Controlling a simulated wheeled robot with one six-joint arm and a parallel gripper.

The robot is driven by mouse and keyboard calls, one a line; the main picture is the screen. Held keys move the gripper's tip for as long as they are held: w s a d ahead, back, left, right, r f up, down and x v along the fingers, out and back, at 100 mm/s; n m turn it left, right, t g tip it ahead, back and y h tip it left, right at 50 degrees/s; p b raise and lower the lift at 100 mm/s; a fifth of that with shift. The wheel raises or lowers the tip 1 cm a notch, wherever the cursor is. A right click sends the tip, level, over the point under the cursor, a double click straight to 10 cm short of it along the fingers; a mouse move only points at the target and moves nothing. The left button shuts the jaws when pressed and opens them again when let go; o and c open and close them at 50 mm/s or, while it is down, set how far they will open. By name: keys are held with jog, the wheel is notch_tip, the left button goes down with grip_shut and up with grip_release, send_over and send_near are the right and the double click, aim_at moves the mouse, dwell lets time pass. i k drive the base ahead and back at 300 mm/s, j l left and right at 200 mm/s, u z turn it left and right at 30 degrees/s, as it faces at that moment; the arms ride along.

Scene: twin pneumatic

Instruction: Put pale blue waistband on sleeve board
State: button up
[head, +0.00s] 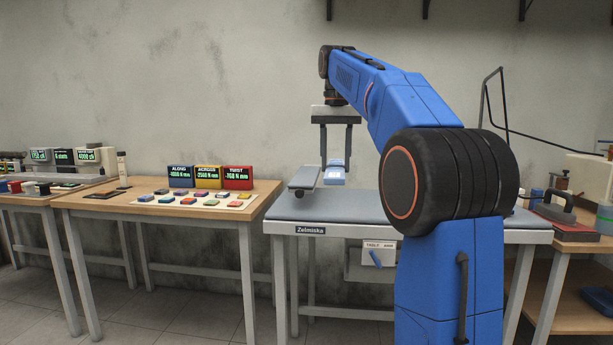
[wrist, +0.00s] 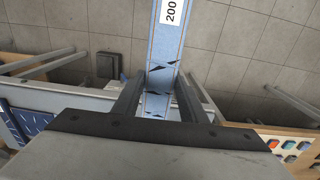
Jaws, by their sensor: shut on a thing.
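The pale blue waistband (head: 334,175) is held between the two fingers of my gripper (head: 336,163), above the grey pressing table. In the wrist view the waistband (wrist: 172,40) is a long pale blue strip with orange stitching, dark marks and a white label reading 200. It runs between the fingers of my gripper (wrist: 160,85) and on past the top edge of the picture. The sleeve board (head: 303,179) is a narrow grey padded board just left of the waistband in the head view. I cannot tell whether the two touch.
The grey pressing table (head: 345,208) carries a Zelmiska label. Left of it, a wooden table (head: 150,205) holds three displays (head: 209,176) and a white board with several coloured blocks. An iron (head: 555,208) stands at the right. A black wire frame (head: 484,95) rises behind my arm.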

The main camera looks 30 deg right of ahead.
aim_at(306, 174)
jog(key=i+l, duration=0.2)
jog(key=i, duration=0.3)
jog(key=i+l, duration=0.2)
jog(key=i, duration=0.25)
jog(key=i+l, duration=0.2)
jog(key=i, duration=0.3)
